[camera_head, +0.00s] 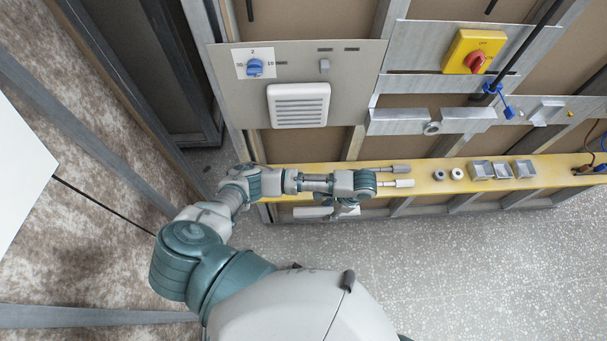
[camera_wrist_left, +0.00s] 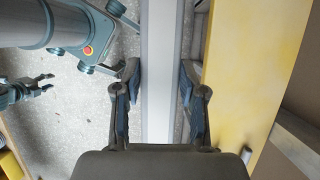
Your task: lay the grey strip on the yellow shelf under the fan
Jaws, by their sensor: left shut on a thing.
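My left gripper (camera_head: 338,210) is at the front edge of the yellow shelf (camera_head: 415,176), below and right of the fan (camera_head: 298,105). In the left wrist view my left gripper (camera_wrist_left: 160,82) is shut on the long grey strip (camera_wrist_left: 160,115), a finger on each side. The strip runs beside the shelf (camera_wrist_left: 238,70), with a gap between them, over the floor side. In the head view the strip (camera_head: 313,212) is partly hidden by the gripper. My right gripper (camera_wrist_left: 28,89) shows small at the left of the wrist view, with its fingers apart and empty.
Two metal cylinder pieces with rods (camera_head: 397,183), two round rings (camera_head: 439,174) and several square metal boxes (camera_head: 502,170) stand on the shelf to the right. A grey panel with a blue knob (camera_head: 255,67) is above. The shelf below the fan is partly covered by my arm.

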